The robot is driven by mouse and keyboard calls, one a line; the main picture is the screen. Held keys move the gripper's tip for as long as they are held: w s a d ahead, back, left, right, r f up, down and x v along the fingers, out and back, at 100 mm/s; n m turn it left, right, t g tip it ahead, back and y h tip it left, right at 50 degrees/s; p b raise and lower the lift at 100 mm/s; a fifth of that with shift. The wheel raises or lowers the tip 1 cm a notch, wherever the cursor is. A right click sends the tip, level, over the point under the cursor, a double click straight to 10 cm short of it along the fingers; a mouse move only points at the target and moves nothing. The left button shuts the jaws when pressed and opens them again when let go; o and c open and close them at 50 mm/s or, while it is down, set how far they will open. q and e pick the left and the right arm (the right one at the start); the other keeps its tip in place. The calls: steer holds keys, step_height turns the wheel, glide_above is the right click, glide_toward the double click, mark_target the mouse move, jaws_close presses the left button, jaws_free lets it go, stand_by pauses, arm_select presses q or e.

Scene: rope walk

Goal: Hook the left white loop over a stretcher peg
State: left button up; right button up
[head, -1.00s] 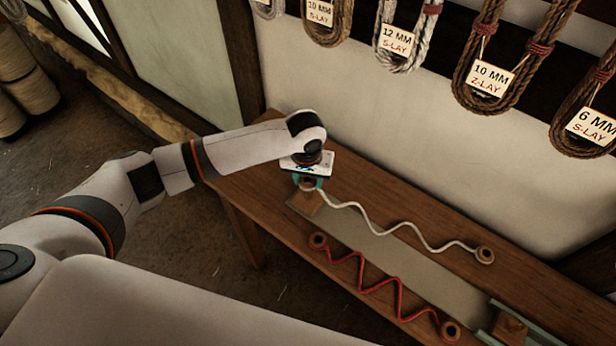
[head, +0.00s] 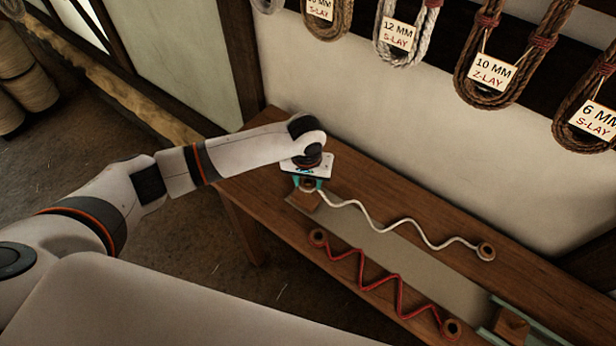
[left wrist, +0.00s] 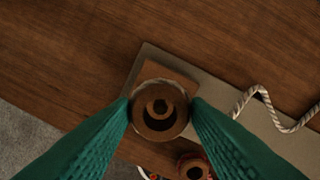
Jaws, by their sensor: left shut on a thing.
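The left white loop (left wrist: 142,123) is a brown ring edged with white rope. My left gripper (left wrist: 160,110) has its teal fingers shut on it from both sides. Inside the ring's opening a small round peg top (left wrist: 160,103) shows, with a dark gap at its lower right. Whether the ring is around the peg or still above it I cannot tell. A wooden block (left wrist: 178,77) lies beneath. In the head view my left gripper (head: 308,184) is over the near-left block (head: 303,201), partly hiding the loop. The white rope (head: 383,229) runs wavy to its other ring (head: 486,252).
The red rope (head: 375,283) lies zigzag along the front, with a ring (head: 318,238) at its left end and another (head: 451,329) at its right. A grey board (head: 400,252) runs to a second wooden block (head: 511,325). Rope coils hang on the wall behind.

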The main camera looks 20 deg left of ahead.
mark_target(308, 186)
arm_select(q)
steer(key=shift+f, duration=0.7)
steer(key=shift+f+b, duration=0.6)
steer(key=shift+f, duration=0.4)
steer(key=o, duration=1)
steer(key=shift+o, duration=0.2)
steer(key=r, duration=0.4)
steer(key=s+r, duration=0.1)
steer(key=r, duration=0.7)
steer(key=shift+s+b, duration=0.2)
steer(key=shift+b, duration=0.1)
